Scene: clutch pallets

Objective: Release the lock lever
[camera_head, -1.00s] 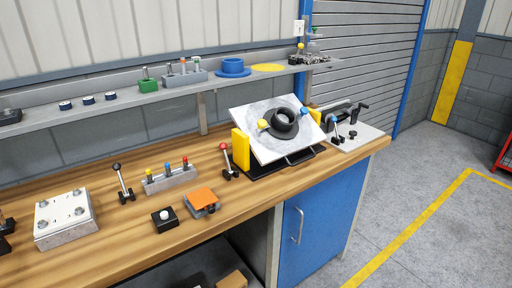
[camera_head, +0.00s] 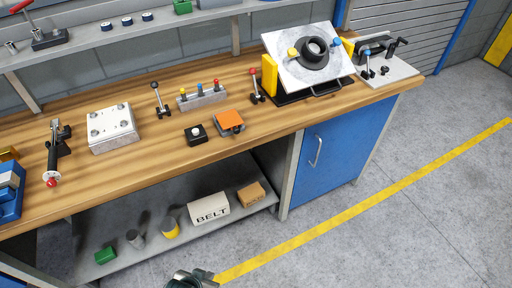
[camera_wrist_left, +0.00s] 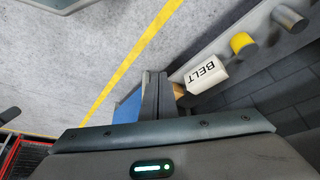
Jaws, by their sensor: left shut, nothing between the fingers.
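Several levers stand on the wooden bench (camera_head: 110,185), and I cannot tell by sight which is the lock lever. A red-knobbed lever (camera_head: 255,87) stands left of the tilted white plate (camera_head: 290,72). A black-knobbed lever (camera_head: 158,98) stands farther left. A blue-knobbed lever (camera_head: 368,65) is on the grey base plate at right. A clamp with a red tip (camera_head: 53,160) lies at the left. My left gripper (camera_head: 208,276) is at the bottom edge, low in front of the bench and away from the levers. Its fingers (camera_wrist_left: 155,92) are shut and empty. My right gripper is out of view.
The plate carries a black ring (camera_head: 312,62). A block with coloured pegs (camera_head: 202,99), a black button box (camera_head: 196,136) and an orange-topped box (camera_head: 229,121) stand near mid-bench. The lower shelf holds a BELT box (camera_head: 208,210). Grey floor (camera_head: 400,220) lies open at right.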

